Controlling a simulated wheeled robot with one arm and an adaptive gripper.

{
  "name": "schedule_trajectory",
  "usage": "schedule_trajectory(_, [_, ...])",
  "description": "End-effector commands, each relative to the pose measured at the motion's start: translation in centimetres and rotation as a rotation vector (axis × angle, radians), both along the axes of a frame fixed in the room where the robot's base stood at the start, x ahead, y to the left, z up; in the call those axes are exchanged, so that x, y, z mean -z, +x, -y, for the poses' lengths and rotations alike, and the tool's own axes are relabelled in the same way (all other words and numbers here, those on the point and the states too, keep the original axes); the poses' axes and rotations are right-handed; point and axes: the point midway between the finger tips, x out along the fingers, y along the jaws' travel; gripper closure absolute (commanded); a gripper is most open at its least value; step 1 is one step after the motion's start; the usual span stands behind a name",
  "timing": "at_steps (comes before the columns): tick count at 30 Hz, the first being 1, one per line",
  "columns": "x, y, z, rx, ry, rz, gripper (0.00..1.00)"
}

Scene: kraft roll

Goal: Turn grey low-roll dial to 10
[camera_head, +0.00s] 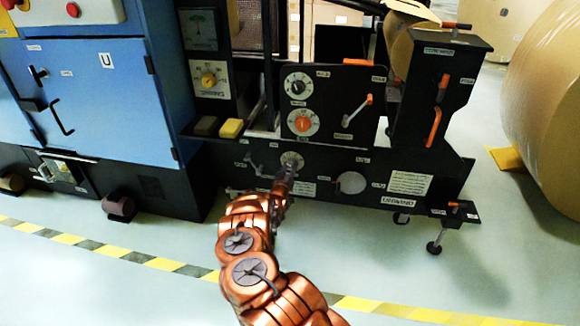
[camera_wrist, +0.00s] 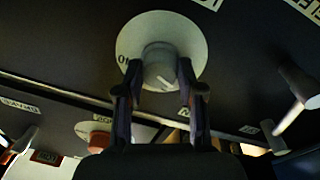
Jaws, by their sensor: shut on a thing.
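The grey low-roll dial (camera_head: 292,159) sits low on the black machine panel, on a pale round scale plate. In the wrist view its grey knob (camera_wrist: 159,66) stands in the middle of the pale disc (camera_wrist: 180,26). A "10" shows at the disc's left edge in that view. A short white mark on the knob points toward the lower right there. My gripper (camera_head: 288,176) reaches the dial from the front, and in the wrist view its two dark fingers (camera_wrist: 160,92) are closed around the knob from both sides. The fingers hide parts of the scale.
Above are a black-knobbed dial (camera_head: 298,86) and an orange-knobbed dial (camera_head: 303,122). An orange-tipped lever (camera_head: 358,109) is to their right. A pale round cover (camera_head: 351,182) lies right of the grey dial, and a small crank (camera_head: 256,170) to its left.

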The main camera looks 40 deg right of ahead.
Motion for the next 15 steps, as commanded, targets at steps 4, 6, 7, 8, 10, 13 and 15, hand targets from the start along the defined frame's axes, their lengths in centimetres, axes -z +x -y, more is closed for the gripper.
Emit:
schedule_trajectory(4, [-0.16, 0.35, -0.22, -0.007, -0.004, 0.0, 0.97])
schedule_trajectory(6, [-0.17, 0.36, -0.23, -0.007, -0.004, 0.001, 0.97])
schedule_trajectory(7, [-0.16, 0.36, -0.23, -0.008, -0.004, 0.001, 0.97])
schedule_trajectory(8, [-0.17, 0.36, -0.23, -0.008, -0.004, 0.001, 0.97])
schedule_trajectory(10, [-0.18, 0.37, -0.24, -0.008, -0.004, 0.001, 0.97])
schedule_trajectory(13, [-0.16, 0.35, -0.22, -0.007, -0.004, 0.001, 0.53])
schedule_trajectory(15, [-0.13, 0.28, -0.18, -0.006, -0.003, 0.001, 0.46])
